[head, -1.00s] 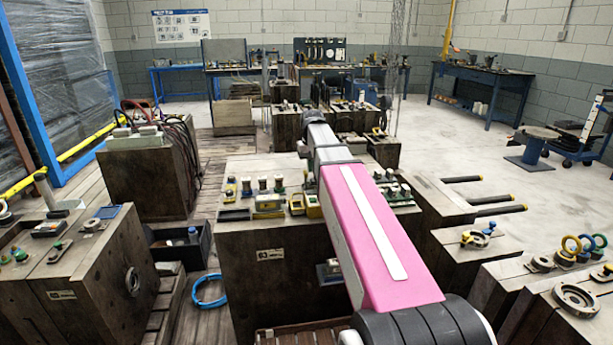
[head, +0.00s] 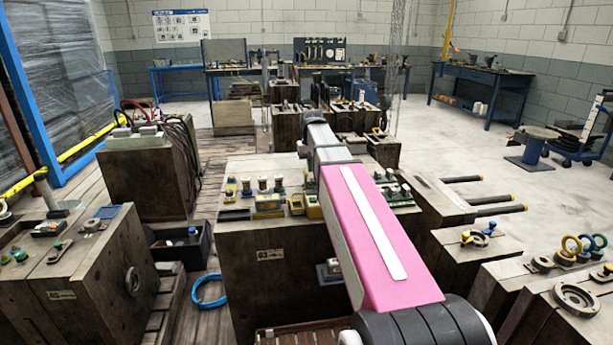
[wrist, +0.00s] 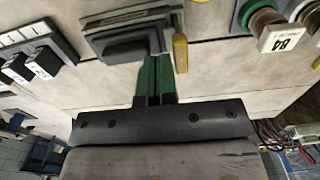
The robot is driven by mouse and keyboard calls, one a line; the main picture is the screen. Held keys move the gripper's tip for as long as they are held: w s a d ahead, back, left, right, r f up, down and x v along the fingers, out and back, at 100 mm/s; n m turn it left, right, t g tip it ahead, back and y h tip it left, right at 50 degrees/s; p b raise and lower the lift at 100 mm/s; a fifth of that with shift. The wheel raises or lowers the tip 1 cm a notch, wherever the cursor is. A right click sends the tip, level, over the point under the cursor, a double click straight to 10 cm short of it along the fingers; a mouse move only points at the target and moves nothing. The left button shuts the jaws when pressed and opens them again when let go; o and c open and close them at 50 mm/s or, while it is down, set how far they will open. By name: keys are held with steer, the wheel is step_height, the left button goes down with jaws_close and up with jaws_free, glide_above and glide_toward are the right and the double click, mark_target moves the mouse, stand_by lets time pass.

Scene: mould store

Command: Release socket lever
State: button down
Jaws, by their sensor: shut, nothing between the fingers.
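In the wrist view, a dark grey socket housing (wrist: 128,32) sits on the pale steel block face. A yellow lever-like piece (wrist: 180,53) stands at its right edge. My gripper (wrist: 156,64) is shut and empty, its green fingers together and reaching up to the housing's lower edge, close beside the yellow piece. I cannot tell whether the fingertips touch either one. In the head view my pink arm hides the gripper. Yellow-and-dark sockets (head: 268,203) show along the front of the middle mould block (head: 264,270); I cannot tell which matches the wrist view.
In the wrist view, a labelled switch-like unit (wrist: 38,50) is at left and a round fitting with a white tag (wrist: 283,38) at right. In the head view, rods (head: 495,198) jut from a block at right. A blue hose coil (head: 209,291) lies on the floor.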

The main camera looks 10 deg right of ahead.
steer(key=shift+a+f, duration=0.25)
steer(key=shift+a, duration=0.65)
steer(key=shift+a+f, duration=0.25)
steer(key=shift+a, duration=0.65)
steer(key=shift+d, duration=0.2)
steer(key=shift+d+r, duration=0.25)
steer(key=shift+d, duration=0.2)
steer(key=shift+r, duration=0.1)
steer(key=shift+r, duration=3.35)
